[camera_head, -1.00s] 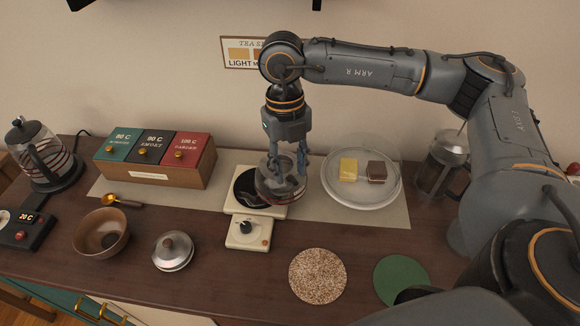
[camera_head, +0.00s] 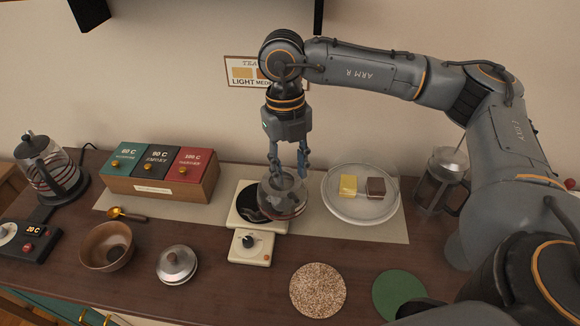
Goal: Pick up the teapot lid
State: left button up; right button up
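The teapot lid (camera_head: 177,265) is a round silver lid with a knob. It lies on the brown counter, left of the kitchen scale and right of the brown bowl. The glass teapot (camera_head: 283,197) has reddish bands and stands at the right side of the scale's dark plate. My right gripper (camera_head: 288,168) points down just above the teapot. Its two fingers are apart, with nothing seen between them. The fingertips overlap the teapot's top in the picture, so I cannot tell if they touch it. My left gripper is not in view.
The scale (camera_head: 250,247) stands mid-counter. The brown bowl (camera_head: 106,246), tea boxes (camera_head: 160,174), kettle (camera_head: 46,167), glass plate (camera_head: 360,207) and French press (camera_head: 440,180) stand around. A speckled mat (camera_head: 318,290) and a green mat (camera_head: 399,295) lie in front.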

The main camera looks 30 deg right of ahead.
aim_at(176, 263)
jog(key=k+j, duration=0.5)
jog(key=k, duration=0.15)
jog(key=k+j, duration=0.55)
jog(key=k, duration=0.15)
